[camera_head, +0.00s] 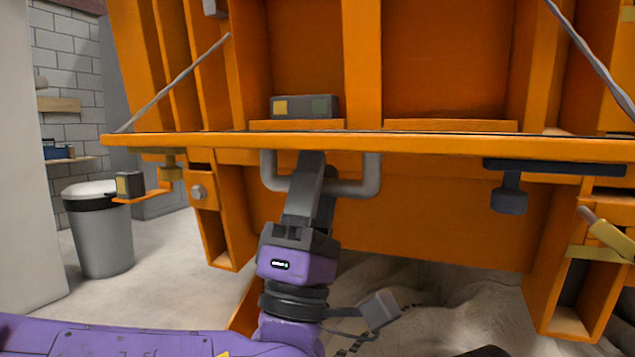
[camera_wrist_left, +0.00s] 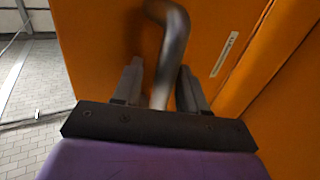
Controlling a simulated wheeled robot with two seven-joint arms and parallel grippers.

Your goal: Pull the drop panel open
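The orange drop panel (camera_head: 440,143) shows nearly edge-on, lying about level across the head view, with a cable from each end up to the orange frame. A grey U-shaped handle (camera_head: 370,180) hangs below its edge. My left gripper (camera_head: 311,165) is at this handle from below. In the left wrist view the handle bar (camera_wrist_left: 172,45) runs down between the two fingers of my left gripper (camera_wrist_left: 160,85), with small gaps seen on both sides. The fingertips are partly hidden in the head view. My right gripper is out of view.
A yellow-grey lever (camera_head: 606,236) is at far right. Sand (camera_head: 450,290) lies below; a grey bin (camera_head: 98,235) stands left.

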